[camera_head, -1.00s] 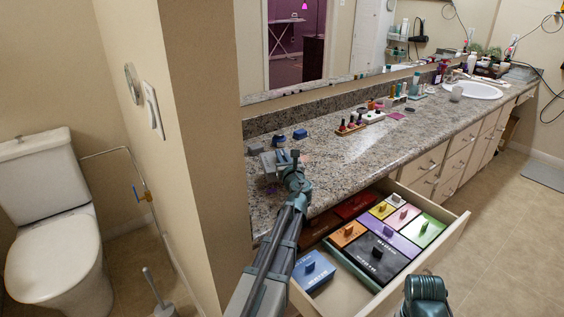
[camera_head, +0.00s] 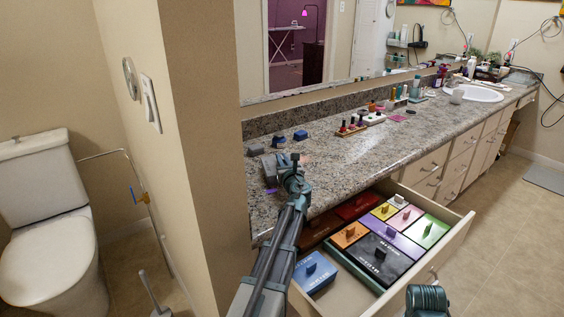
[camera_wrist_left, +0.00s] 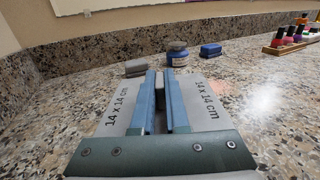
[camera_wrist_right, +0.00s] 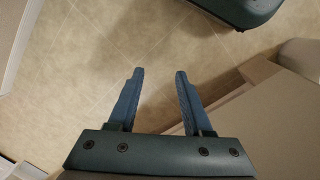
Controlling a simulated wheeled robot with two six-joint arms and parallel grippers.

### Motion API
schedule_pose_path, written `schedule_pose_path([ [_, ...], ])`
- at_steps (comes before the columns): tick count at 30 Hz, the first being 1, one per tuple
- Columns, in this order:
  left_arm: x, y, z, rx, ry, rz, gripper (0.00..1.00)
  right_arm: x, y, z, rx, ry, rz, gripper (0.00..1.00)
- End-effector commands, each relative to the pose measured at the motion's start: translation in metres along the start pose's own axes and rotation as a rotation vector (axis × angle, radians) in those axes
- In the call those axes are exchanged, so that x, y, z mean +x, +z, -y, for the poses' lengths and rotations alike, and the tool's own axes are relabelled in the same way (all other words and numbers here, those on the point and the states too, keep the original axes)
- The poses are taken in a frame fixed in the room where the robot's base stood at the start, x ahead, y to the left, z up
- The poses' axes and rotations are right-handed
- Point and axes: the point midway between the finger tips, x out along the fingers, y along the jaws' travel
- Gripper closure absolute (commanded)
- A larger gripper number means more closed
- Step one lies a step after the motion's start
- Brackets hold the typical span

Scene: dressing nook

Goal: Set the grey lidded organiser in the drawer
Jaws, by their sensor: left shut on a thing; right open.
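The grey lidded organiser (camera_wrist_left: 205,105) is at the near left end of the counter, its lid marked "14 x 14 cm". My left gripper (camera_wrist_left: 158,85) is shut on the organiser's knob, which is mostly hidden between the fingers. In the head view the left gripper (camera_head: 291,162) largely covers the organiser (camera_head: 268,167); whether it touches the counter I cannot tell. The open drawer (camera_head: 447,243) below holds several coloured lidded organisers, with bare floor around the blue one. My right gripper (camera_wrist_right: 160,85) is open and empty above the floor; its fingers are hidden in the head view.
The granite counter (camera_head: 340,165) bears a blue box (camera_head: 300,135), a grey box (camera_head: 255,150), a blue jar (camera_wrist_left: 177,53) and a nail polish rack (camera_head: 350,127). The blue organiser (camera_head: 314,272) and black organiser (camera_head: 377,259) stand in the drawer. A wall corner (camera_head: 205,150) rises left of the counter.

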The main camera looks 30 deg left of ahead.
Motion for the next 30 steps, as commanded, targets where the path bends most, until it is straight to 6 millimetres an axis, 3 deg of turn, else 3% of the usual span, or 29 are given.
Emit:
schedule_pose_path([
  [4, 0.000, -0.005, 0.000, 0.000, 0.000, 0.000, 1.00, 0.005, 0.000, 0.000, 0.000, 0.001, 0.000, 0.50],
  [5, 0.000, -0.003, 0.000, 0.000, 0.000, 0.000, 0.82, 0.003, 0.000, 0.000, 0.000, 0.001, 0.000, 0.50],
  [9, 0.000, -0.003, 0.000, 0.000, 0.000, 0.000, 0.58, 0.003, 0.000, 0.000, 0.000, 0.001, 0.000, 0.50],
  [20, 0.000, 0.002, 0.000, 0.000, 0.000, 0.000, 0.58, -0.002, 0.000, 0.000, 0.000, 0.000, 0.000, 0.50],
  [30, -0.067, 0.000, -0.002, 0.000, -0.002, 0.000, 0.58, 0.000, 0.000, 0.000, 0.000, 0.000, 0.000, 0.50],
])
